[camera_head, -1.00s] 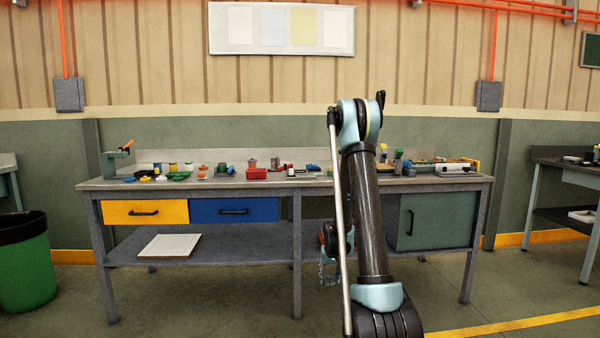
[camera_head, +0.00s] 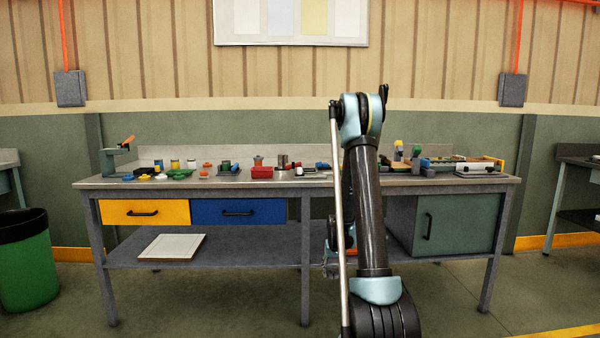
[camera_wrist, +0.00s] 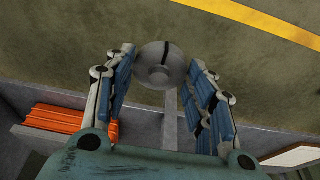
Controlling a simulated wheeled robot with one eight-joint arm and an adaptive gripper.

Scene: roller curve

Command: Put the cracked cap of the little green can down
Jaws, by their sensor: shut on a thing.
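My gripper (camera_wrist: 161,60) is shut on a round grey cap (camera_wrist: 158,74) with a dark crack line across its top, seen in the wrist view. The cap sits between the blue-padded fingers, with bare floor beyond it. In the head view my gripper (camera_head: 331,262) hangs low in front of the bench, below the bench top and mostly behind my arm. The cap cannot be made out there. Several small green things stand on the bench (camera_head: 150,184); I cannot tell which is the little green can.
The bench top is crowded with small parts, including a red bin (camera_head: 262,172). Under it are yellow (camera_head: 115,212) and blue (camera_head: 210,211) drawers, a green cabinet (camera_head: 453,224) and a shelf holding a white panel (camera_head: 172,246). A green waste bin (camera_head: 24,270) stands left.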

